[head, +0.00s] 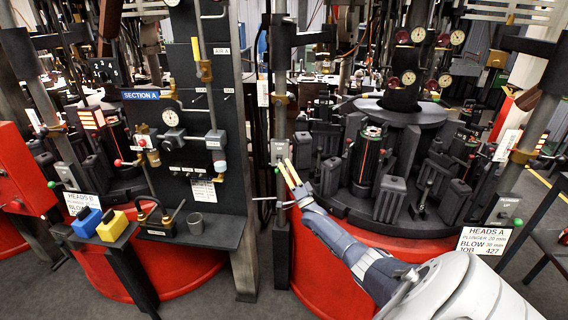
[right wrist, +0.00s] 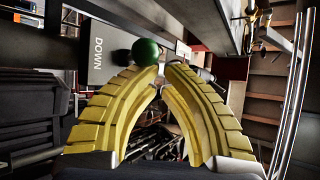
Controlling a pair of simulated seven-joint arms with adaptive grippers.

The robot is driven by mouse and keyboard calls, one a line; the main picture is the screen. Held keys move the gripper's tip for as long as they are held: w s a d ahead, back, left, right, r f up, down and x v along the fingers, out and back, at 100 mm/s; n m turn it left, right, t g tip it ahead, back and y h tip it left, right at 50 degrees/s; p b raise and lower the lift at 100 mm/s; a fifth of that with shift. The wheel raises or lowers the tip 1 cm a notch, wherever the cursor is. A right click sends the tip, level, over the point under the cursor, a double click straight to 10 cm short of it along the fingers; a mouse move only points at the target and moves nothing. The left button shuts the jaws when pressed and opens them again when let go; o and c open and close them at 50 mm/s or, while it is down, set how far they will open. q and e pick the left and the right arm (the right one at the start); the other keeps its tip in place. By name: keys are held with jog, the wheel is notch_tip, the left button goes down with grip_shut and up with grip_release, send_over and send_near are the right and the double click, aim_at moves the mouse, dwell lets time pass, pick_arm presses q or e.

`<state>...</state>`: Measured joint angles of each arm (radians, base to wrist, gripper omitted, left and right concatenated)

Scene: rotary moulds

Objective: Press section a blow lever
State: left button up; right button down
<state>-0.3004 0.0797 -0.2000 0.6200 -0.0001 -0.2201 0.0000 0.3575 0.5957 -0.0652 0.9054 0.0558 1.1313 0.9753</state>
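The SECTION A sign (head: 140,95) is on a dark panel at left of centre in the head view. A grey box (head: 279,150) is fixed on a post right of this panel. In the right wrist view a grey box (right wrist: 97,50) marked DOWN has a green ball knob (right wrist: 145,51). My right gripper (head: 291,172) reaches to the post; its yellow fingers (right wrist: 161,72) nearly meet, with nothing seen between them. Their tips are just below the knob in the picture; I cannot tell whether they touch it. No label reading blow is legible on this box. My left gripper is not in view.
A red-based rotary machine (head: 335,262) with several dark moulds stands behind my right arm. A HEADS A sign (head: 487,240) is at right. Vertical rods (right wrist: 294,90) stand at right in the wrist view.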

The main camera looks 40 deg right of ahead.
jog(key=shift+f, duration=0.5)
dwell(0.4)
jog(key=shift+f, duration=0.1)
